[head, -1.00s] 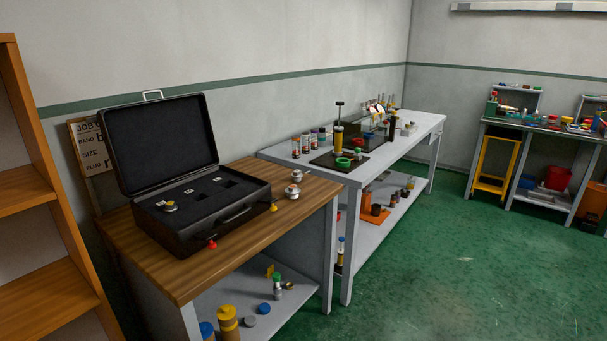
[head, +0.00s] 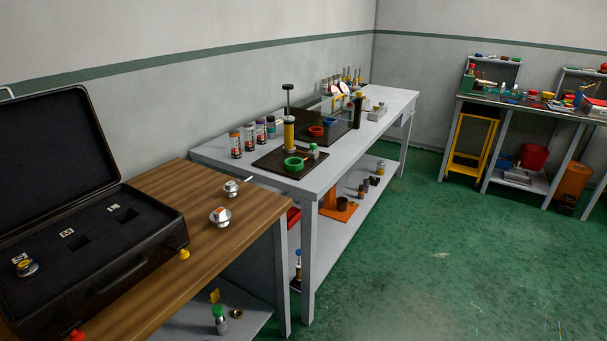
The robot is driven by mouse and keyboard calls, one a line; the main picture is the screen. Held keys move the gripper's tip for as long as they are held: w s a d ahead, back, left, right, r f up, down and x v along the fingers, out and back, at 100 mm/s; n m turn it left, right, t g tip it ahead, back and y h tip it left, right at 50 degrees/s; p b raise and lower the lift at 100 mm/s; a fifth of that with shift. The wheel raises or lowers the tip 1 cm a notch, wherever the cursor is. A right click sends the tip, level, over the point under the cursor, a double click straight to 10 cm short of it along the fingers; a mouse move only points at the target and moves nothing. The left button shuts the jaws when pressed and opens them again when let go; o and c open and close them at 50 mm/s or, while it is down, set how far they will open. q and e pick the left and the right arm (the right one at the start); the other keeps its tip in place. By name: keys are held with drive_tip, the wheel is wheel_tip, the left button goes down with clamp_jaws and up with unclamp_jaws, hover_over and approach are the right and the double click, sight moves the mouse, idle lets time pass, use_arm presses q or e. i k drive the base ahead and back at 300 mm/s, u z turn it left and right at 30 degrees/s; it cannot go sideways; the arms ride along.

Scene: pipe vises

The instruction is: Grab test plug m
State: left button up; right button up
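Two silver test plugs stand on the wooden bench (head: 160,268) to the right of the open black case (head: 140,262). A third plug with a yellow top (head: 27,267) sits in the case's foam at the left. A label reading M (head: 67,232) lies beside an empty foam cutout. Neither of my grippers is in view.
A grey workbench (head: 222,152) behind carries spray cans, a green ring (head: 293,164) and a yellow pump (head: 289,133). Green floor at the right is open.

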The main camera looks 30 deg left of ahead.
sight(230, 188)
drive_tip(key=z, duration=0.25)
drive_tip(key=i, duration=1.55)
drive_tip(key=u, duration=0.4)
drive_tip(key=i, duration=0.9)
drive_tip(key=u, duration=1.45)
drive_tip(key=i, duration=0.75)
drive_tip(key=u, duration=0.8)
